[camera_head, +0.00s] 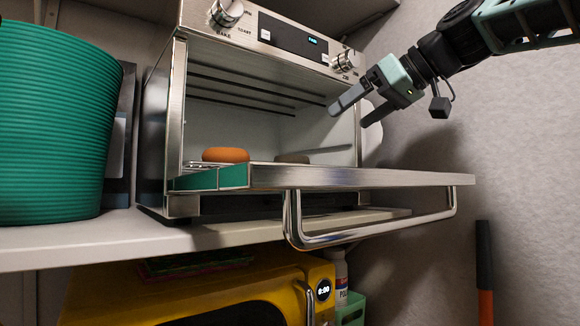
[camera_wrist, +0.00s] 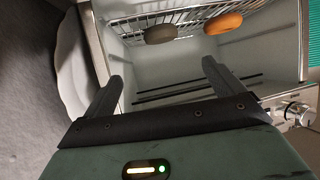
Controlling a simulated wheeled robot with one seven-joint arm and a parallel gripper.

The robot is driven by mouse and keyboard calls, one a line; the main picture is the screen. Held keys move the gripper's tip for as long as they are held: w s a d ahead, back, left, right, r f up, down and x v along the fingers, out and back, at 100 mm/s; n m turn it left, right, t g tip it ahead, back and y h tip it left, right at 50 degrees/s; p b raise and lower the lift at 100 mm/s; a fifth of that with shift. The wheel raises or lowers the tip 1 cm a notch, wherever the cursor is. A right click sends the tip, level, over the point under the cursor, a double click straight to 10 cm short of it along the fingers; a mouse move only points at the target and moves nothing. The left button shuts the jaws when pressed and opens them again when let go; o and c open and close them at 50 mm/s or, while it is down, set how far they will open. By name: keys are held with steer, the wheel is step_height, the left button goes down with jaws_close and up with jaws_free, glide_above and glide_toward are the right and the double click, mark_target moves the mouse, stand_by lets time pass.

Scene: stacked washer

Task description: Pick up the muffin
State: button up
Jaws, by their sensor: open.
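Two rounded items lie on the rack inside the open toaster oven. One is orange (camera_head: 225,155) and sits at the left; the other is grey-brown (camera_head: 292,158), to its right and partly hidden by the door edge. I cannot tell for sure which is the muffin. In the wrist view the grey-brown item (camera_wrist: 160,34) is left of the orange item (camera_wrist: 223,23). My gripper (camera_head: 351,114) is open and empty, at the right side of the oven opening, higher than both items and apart from them. Its fingers (camera_wrist: 162,74) point toward the oven in the wrist view.
The oven door (camera_head: 360,178) is lowered flat, with its handle (camera_head: 375,236) in front. Heating rods (camera_head: 245,92) cross the upper cavity. A green ribbed bin (camera_head: 55,125) stands at left. A white plate-like object (camera_wrist: 72,65) stands beside the oven. A yellow appliance (camera_head: 280,285) is below the shelf.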

mark_target(291, 156)
steer(key=p+x, duration=0.4)
steer(key=x, duration=0.8)
steer(key=shift+w+a+r, duration=0.1)
steer(key=shift+w, duration=0.05)
steer(key=shift+w+a+p, duration=0.3)
steer(key=shift+a+p, duration=0.1)
steer(key=shift+p, duration=0.25)
steer(key=p+x, duration=0.2)
steer(key=x, duration=0.2)
steer(key=shift+a, duration=0.25)
steer(key=c, duration=1)
